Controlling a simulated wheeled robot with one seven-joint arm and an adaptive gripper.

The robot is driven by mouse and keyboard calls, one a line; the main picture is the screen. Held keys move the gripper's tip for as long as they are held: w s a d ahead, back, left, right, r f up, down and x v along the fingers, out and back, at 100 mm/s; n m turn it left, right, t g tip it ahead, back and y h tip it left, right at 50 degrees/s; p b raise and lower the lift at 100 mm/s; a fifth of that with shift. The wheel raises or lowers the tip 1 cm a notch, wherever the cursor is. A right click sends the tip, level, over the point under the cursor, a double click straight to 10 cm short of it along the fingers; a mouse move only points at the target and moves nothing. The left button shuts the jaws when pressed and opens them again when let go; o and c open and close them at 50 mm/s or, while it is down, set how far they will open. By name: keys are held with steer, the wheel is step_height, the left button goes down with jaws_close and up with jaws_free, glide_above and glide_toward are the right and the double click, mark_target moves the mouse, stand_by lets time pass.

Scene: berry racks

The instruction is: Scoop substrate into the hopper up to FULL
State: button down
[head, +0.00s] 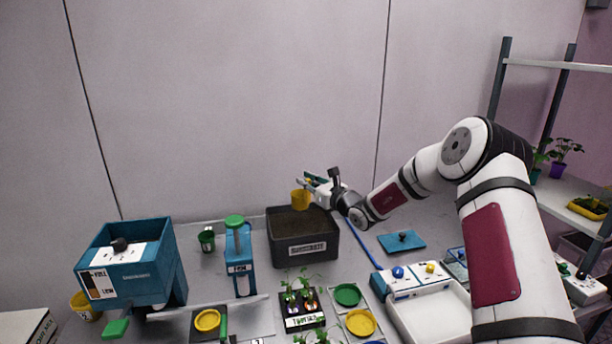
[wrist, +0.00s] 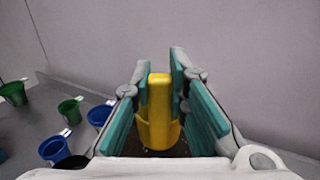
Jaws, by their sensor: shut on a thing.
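My gripper (head: 313,182) is shut on a yellow scoop (head: 300,199), held in the air over the dark grey substrate bin (head: 306,250). Brown substrate fills much of the bin. In the wrist view the scoop's yellow handle (wrist: 160,100) stands between the teal finger pads of my gripper (wrist: 164,68). Whether the scoop holds substrate cannot be seen. The blue hopper (head: 123,283) stands at the far left, with a white panel and dark knob on top. A gauge on its front (head: 101,284) carries FULL and LOW marks; its level is too small to read.
A blue dispenser with a green cap (head: 240,260) and a small green cup (head: 207,241) stand between hopper and bin. Seedlings (head: 302,293) and green and yellow dishes lie in front. A blue plate (head: 401,242) lies right of the bin. Several cups (wrist: 69,109) show in the wrist view.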

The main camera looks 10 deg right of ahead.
step_height(320, 180, down, 12)
steer(key=b, duration=0.3)
stand_by(0.6)
stand_by(0.5)
steer(key=shift+r+p, duration=2.05)
steer(key=shift+r, duration=5.5)
steer(key=shift+s, duration=0.15)
